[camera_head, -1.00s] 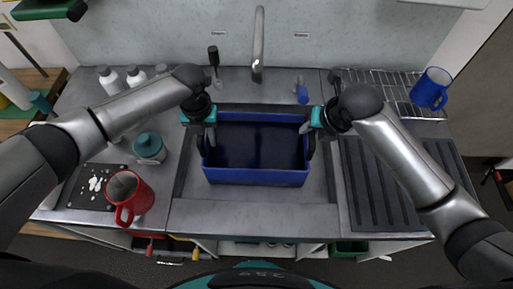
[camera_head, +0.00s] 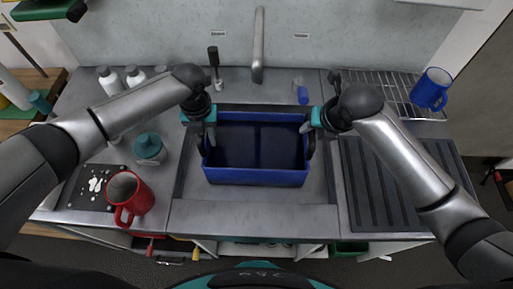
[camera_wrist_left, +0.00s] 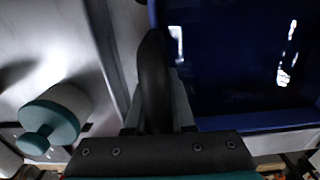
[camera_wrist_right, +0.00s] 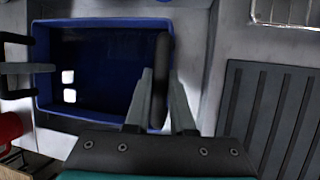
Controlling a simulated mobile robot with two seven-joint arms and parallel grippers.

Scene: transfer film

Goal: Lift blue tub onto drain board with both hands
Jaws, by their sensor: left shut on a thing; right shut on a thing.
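The blue tub (camera_head: 256,178) sits in the sink basin in the middle of the head view, level and empty-looking inside. It also shows in the left wrist view (camera_wrist_left: 262,120) and the right wrist view (camera_wrist_right: 100,110). My left gripper (camera_head: 207,143) is shut on the tub's dark handle at its left end. My right gripper (camera_head: 312,136) is shut on the dark handle at its right end. The drain board (camera_head: 372,190), dark and ribbed, lies right of the sink and is bare. Whether the tub's bottom touches the basin is hidden.
A red mug (camera_head: 130,194) and a teal-lidded jar (camera_head: 149,147) stand left of the sink. A tap (camera_head: 258,45) rises behind it. A blue mug (camera_head: 430,89) stands on the wire rack (camera_head: 375,90) behind the drain board. A small blue item (camera_head: 302,94) is behind the sink.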

